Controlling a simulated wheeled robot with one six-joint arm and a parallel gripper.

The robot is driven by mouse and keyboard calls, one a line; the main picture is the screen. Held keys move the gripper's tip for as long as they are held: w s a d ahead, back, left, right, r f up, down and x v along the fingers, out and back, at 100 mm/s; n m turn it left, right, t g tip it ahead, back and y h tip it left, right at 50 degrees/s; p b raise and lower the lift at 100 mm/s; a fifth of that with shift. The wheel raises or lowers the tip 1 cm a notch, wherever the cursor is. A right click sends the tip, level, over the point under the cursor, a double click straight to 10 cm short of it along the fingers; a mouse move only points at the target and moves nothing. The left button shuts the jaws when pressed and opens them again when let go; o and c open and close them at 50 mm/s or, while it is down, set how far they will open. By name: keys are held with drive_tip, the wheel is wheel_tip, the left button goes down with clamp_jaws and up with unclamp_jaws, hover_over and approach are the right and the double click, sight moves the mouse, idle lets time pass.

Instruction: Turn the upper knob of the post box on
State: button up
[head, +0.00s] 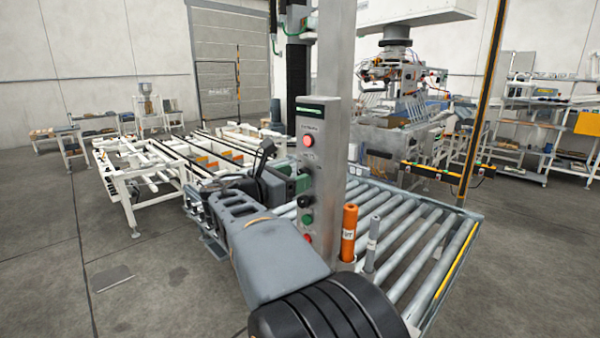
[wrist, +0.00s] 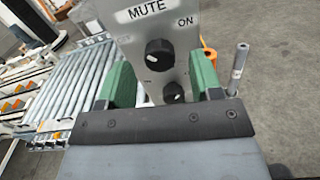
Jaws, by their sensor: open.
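The post box (head: 322,150) is a tall grey panel on a post. In the wrist view its face (wrist: 137,48) carries the words MUTE and ON. The upper knob (wrist: 160,53) is black and round, with a white mark towards its left side, away from ON. A lower black knob (wrist: 174,92) is partly hidden behind my gripper's body. My gripper (wrist: 161,68) is open, with one green finger on each side of the panel's knob area. No finger clearly touches the upper knob. In the head view my gripper (head: 291,184) is at the panel's left side.
The panel also has a red button (head: 308,140) above and a green button (head: 307,219) below. A roller conveyor (head: 400,235) lies behind the post. An orange tube (head: 349,232) and a grey tube (head: 373,243) stand right of it. Open floor (head: 45,240) is at left.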

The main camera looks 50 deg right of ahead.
drive_tip(key=shift+s+d, duration=0.1)
drive_tip(key=shift+d, duration=1.15)
drive_tip(key=shift+c, duration=0.3)
drive_tip(key=c, duration=0.9)
drive_tip(key=shift+o, duration=0.2)
